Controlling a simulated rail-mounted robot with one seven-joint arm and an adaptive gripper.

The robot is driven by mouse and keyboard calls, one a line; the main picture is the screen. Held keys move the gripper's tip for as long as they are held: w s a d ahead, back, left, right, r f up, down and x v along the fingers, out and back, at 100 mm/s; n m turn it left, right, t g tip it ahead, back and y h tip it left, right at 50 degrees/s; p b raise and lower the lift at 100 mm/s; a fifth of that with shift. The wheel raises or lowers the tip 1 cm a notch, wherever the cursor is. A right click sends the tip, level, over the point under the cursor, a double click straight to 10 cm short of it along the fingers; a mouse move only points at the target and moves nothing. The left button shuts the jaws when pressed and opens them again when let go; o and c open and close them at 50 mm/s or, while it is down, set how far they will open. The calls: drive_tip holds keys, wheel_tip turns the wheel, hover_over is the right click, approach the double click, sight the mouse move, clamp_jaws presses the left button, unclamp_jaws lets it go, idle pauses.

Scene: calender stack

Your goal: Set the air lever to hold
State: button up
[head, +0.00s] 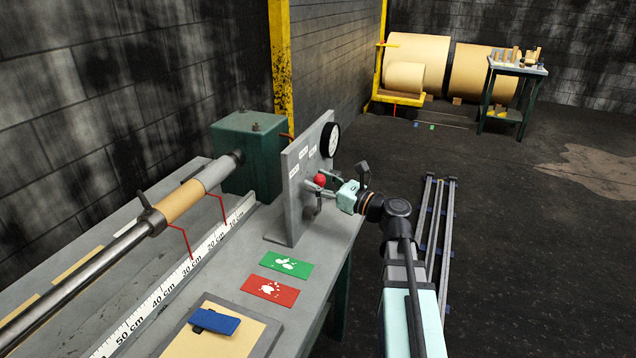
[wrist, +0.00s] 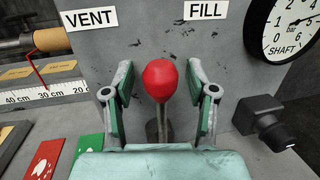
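The air lever has a red ball knob (wrist: 160,80) on a grey stem and stands in front of a grey upright panel (wrist: 150,40). In the wrist view the lever is near upright, between a VENT label (wrist: 91,17) on the left and a FILL label (wrist: 206,11) on the right. No hold label is readable. My gripper (wrist: 161,84) is open, with one finger on each side of the knob and a visible gap on both sides. In the head view the red knob (head: 320,181) sits between the fingers of my gripper (head: 318,184).
A pressure gauge (wrist: 290,28) marked SHAFT and a black knob (wrist: 276,130) are on the right. A green card (head: 287,264) and a red card (head: 270,289) lie on the bench. A shaft (head: 75,283) and ruler (head: 165,290) run along the left.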

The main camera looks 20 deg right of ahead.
drive_tip(key=v, duration=1.2)
drive_tip(key=shift+d, duration=0.1)
idle(0.4)
